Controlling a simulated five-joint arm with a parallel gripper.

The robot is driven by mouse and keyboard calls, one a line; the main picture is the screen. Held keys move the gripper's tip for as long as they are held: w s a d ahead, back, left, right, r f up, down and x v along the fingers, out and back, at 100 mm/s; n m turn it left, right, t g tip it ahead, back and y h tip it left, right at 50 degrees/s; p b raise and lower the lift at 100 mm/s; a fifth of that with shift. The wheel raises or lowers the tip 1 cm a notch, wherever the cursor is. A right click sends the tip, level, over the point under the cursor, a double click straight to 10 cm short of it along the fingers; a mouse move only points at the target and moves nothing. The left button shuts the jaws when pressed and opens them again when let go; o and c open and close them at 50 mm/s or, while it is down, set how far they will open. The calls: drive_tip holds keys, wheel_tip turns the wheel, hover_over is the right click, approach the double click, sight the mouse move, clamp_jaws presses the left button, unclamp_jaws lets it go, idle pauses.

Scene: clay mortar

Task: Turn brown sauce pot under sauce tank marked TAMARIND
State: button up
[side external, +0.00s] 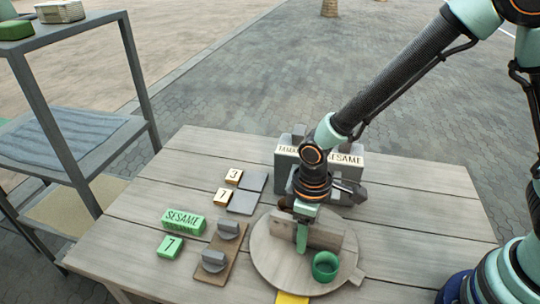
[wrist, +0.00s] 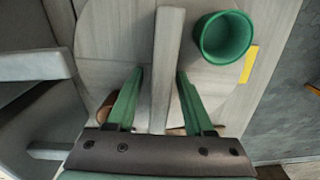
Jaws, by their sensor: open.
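A round wooden turntable (side external: 268,262) lies on the table with an upright grey bar (side external: 325,236) across its middle. The bar also shows in the wrist view (wrist: 167,50). My gripper (side external: 302,235) is low over the turntable, open, with one finger on each side of the bar (wrist: 159,72). The brown sauce pot (wrist: 108,106) is mostly hidden behind the left finger in the wrist view; a bit shows behind my gripper in the side view (side external: 286,202). A green pot (side external: 326,266) stands at the turntable's front right. Behind, the grey sauce tanks carry a partly covered "TAMA..." label (side external: 287,150) and a SESAME label (side external: 345,159).
A yellow marker (side external: 292,298) lies at the turntable's front edge. To the left are a board with two grey knobs (side external: 220,255), a green SESAME block (side external: 184,221), a green 7 block (side external: 170,247) and number tiles (side external: 233,177). A shelf (side external: 75,145) stands at far left.

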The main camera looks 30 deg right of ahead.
wheel_tip(320, 180, up, 12)
drive_tip(key=shift+r, duration=0.1)
idle(0.4)
drive_tip(key=s+d+r+m+t, duration=0.1)
drive_tip(key=d+r+m+t, duration=0.1)
drive_tip(key=d+r, duration=0.3)
drive_tip(key=s+d+r+m+t, duration=0.2)
drive_tip(key=d+r+m, duration=0.3)
drive_tip(key=d, duration=0.8)
drive_tip(key=shift+r+m+t, duration=0.2)
drive_tip(key=shift+m+t, duration=0.1)
drive_tip(key=shift+t, duration=0.5)
